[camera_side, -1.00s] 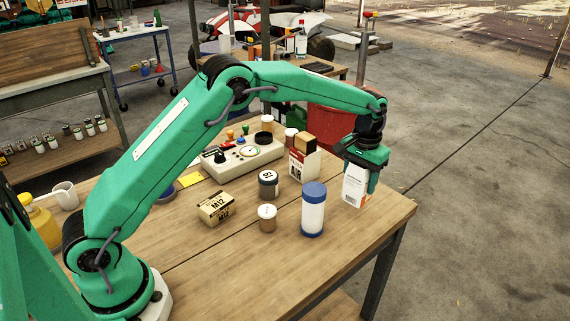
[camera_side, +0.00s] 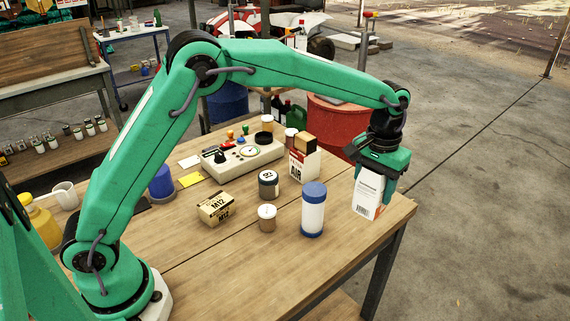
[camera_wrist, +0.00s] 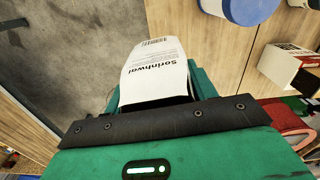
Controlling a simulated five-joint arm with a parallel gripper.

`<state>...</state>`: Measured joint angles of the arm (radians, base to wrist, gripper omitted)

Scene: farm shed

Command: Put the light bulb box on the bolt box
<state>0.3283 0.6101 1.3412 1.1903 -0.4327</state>
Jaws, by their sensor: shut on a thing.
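The light bulb box (camera_side: 367,201), a white carton with printing and a barcode, is upright in my gripper (camera_side: 376,178) over the right end of the table in the side view. My gripper points down and is shut on its upper part. The box also shows in the wrist view (camera_wrist: 157,72), with large lettering and its upper end hidden by the gripper. I cannot tell whether its bottom touches the table. The bolt box (camera_side: 216,208), a tan carton marked M12, lies on the table to the left, well apart from my gripper, with its top clear.
A blue-capped white bottle (camera_side: 313,210), a small brown-lidded jar (camera_side: 267,218) and a dark-lidded jar (camera_side: 268,184) stand between the two boxes. The table's front (camera_side: 240,285) is clear.

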